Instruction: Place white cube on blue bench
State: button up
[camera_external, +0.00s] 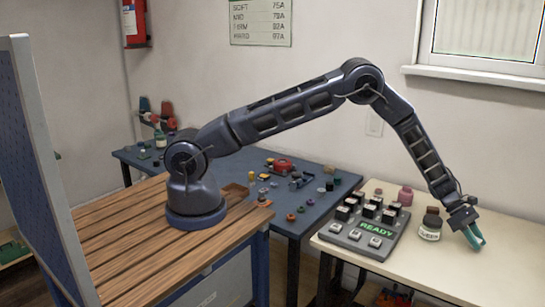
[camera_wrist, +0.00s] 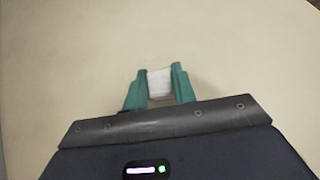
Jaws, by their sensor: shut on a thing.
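The white cube (camera_wrist: 159,83) shows in the wrist view between the teal fingers of my gripper (camera_wrist: 160,84). My gripper is shut on the cube. In the external view my gripper (camera_external: 474,238) points down at the right, low over the cream table (camera_external: 490,272); I cannot tell whether the cube touches the table. The cube is not clearly visible in the external view, hidden by the fingers. The blue bench (camera_external: 245,213) stands in the middle, left of the cream table, with many small parts on it.
A grey device with black and white keys and a READY display (camera_external: 376,228) sits on the cream table.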

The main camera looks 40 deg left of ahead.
jog(key=shift+f, duration=0.35)
jog(key=shift+f, duration=0.15)
jog(key=o, duration=1)
jog(key=shift+o, duration=0.2)
